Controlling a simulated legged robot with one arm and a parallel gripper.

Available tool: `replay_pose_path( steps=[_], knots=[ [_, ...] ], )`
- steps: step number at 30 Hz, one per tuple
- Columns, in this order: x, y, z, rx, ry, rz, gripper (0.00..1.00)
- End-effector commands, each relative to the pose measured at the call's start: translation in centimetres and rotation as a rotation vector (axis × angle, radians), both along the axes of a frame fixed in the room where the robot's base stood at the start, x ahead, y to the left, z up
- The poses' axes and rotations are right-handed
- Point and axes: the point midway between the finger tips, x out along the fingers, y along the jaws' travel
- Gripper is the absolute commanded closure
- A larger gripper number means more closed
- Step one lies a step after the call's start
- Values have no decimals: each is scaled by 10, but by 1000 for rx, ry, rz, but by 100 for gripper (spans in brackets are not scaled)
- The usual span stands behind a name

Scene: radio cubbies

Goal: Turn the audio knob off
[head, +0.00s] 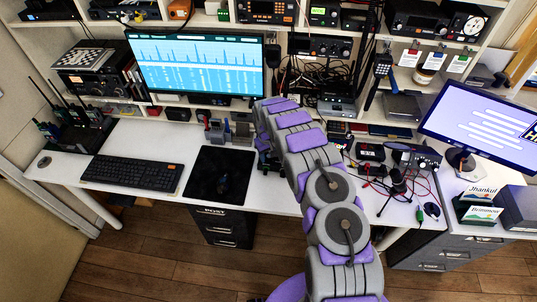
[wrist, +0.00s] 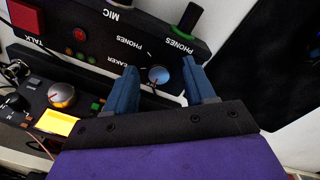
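In the wrist view, a small round knob (wrist: 158,76) with a bluish-silver face sits on a black panel (wrist: 98,45). A label ending in "AKER" is printed beside it, along with "PHONES" and "MIC". My gripper (wrist: 163,84) is open, with one blue finger to the left of the knob and one to the right. Gaps show between the fingers and the knob; how far the tips are from the panel is hard to tell. In the head view my arm reaches over the desk to the back shelf, and the knob and fingers cannot be made out.
In the wrist view, a red TALK button (wrist: 25,14), a green-ringed phones jack (wrist: 184,27) and a second device with a silver knob (wrist: 61,95) are close by. In the head view, a monitor (head: 195,65) stands left of my arm and a microphone (head: 397,180) stands right.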

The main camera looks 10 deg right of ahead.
Motion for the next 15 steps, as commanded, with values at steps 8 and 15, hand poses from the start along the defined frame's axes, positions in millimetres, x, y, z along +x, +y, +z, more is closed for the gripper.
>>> replay_pose_path(
  steps=[8, 15],
  knots=[
    [1, 0, 1, 1, -2, 0, 45],
    [1, 1, 18, 0, -4, 0, 45]
  ],
)
